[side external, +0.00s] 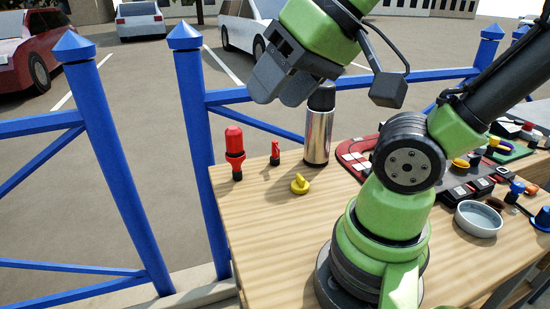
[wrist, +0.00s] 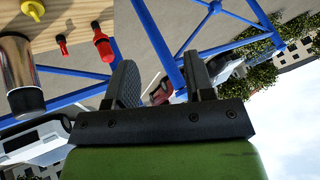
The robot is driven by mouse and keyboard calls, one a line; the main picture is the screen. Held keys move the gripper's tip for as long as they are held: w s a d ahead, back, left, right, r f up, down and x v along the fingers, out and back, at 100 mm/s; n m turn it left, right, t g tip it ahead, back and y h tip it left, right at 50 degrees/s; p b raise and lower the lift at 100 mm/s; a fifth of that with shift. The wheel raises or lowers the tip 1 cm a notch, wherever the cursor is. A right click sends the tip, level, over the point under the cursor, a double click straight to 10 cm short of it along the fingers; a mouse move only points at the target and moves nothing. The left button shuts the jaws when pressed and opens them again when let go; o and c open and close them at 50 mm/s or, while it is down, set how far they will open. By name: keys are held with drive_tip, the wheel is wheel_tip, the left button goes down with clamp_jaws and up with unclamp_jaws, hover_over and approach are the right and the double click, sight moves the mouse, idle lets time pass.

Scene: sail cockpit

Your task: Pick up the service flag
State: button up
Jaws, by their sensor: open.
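A small red piece with a dark foot (side external: 275,153) stands upright near the table's far left edge and looks most like the service flag, though it is too small to be sure. It also shows in the wrist view (wrist: 61,44), at upper left. My gripper (side external: 283,82) is open and empty, high above the table's far edge and clear of the red piece. In the wrist view its two fingers (wrist: 161,82) are spread, with only the background between them.
A larger red-and-black object (side external: 235,153) stands left of the small red piece, and a steel flask (side external: 318,130) to its right. A yellow knob-like piece (side external: 299,184) lies nearer. A metal dish (side external: 478,219) and a red board (side external: 355,156) are right. The table's front left is bare.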

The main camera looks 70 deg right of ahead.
drive_tip(key=w+d+f+m+g+h, duration=0.1)
drive_tip(key=w+d+f+h, duration=0.1)
drive_tip(key=w+d, duration=0.55)
drive_tip(key=m+g+h, duration=0.3)
approach(276, 143)
drive_tip(key=f, duration=0.1)
drive_tip(key=shift+y, duration=0.3)
drive_tip(key=x, duration=0.4)
drive_tip(key=shift+d+f, duration=0.25)
drive_tip(key=shift+f, duration=0.05)
drive_tip(key=shift+w+d+x, duration=0.1)
drive_tip(key=shift+x, duration=1.35)
drive_tip(key=shift+w+d+x, duration=0.1)
drive_tip(key=shift+x, duration=1.4)
drive_tip(key=shift+r, duration=0.15)
drive_tip(key=shift+c, duration=0.5)
clamp_jaws()
